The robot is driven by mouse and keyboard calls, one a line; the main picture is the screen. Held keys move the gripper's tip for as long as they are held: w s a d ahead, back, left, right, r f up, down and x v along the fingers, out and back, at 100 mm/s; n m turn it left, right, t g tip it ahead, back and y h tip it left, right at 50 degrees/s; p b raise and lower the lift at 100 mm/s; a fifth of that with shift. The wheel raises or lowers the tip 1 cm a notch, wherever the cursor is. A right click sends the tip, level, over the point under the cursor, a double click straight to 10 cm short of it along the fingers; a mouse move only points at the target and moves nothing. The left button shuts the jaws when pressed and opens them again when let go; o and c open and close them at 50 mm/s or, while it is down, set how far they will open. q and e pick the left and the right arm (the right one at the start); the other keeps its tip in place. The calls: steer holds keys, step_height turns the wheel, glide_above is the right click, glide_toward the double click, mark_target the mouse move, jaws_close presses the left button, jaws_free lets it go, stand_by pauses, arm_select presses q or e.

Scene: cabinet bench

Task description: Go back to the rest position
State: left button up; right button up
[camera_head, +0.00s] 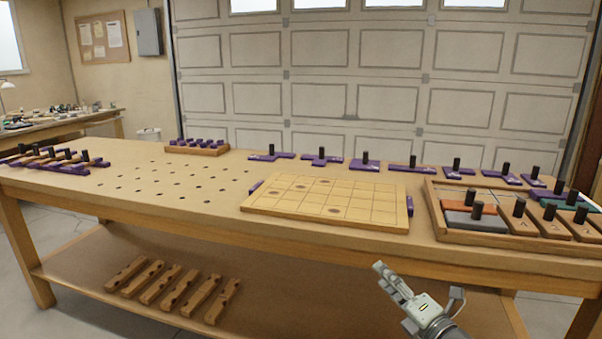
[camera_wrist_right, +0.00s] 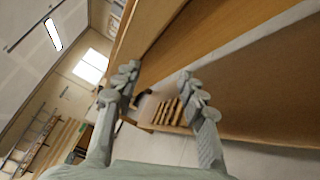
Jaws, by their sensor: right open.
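My right gripper (camera_head: 393,284) is in front of the bench, below the level of its top, at the lower middle right of the head view. In the right wrist view its two fingers (camera_wrist_right: 158,85) stand apart with nothing between them. It is open and empty, and touches nothing that I can see. The wooden bench (camera_head: 130,180) fills the middle of the head view. My left gripper does not show in either view.
A gridded board (camera_head: 325,203) lies mid-bench, with purple knobbed pieces (camera_head: 323,159) behind it. A tray (camera_head: 480,238) of knobbed blocks sits at right. More pieces (camera_head: 52,160) lie far left. Notched wooden bars (camera_head: 172,290) rest on the lower shelf. A garage door (camera_head: 380,80) stands behind.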

steer(key=s+d+f+m+g+h, duration=0.25)
steer(key=s+f+m, duration=0.3)
steer(key=f, duration=0.35)
steer(key=s+d+f+m+g+h, duration=0.25)
steer(key=s+f+m, duration=0.3)
steer(key=f, duration=0.35)
steer(key=s+d+f+m+g+h, duration=0.1)
steer(key=s+d+f+m+h, duration=0.25)
steer(key=f+m, duration=0.4)
steer(key=s+f+m+g, duration=0.3)
steer(key=s+f, duration=0.4)
steer(key=s, duration=0.5)
steer(key=s+f+m+g, duration=0.3)
steer(key=s+f+g, duration=0.2)
steer(key=s, duration=0.8)
step_height(320, 180, down, 3)
steer(key=shift+r, duration=0.1)
steer(key=shift+a+m, duration=0.1)
steer(key=shift+m, duration=0.15)
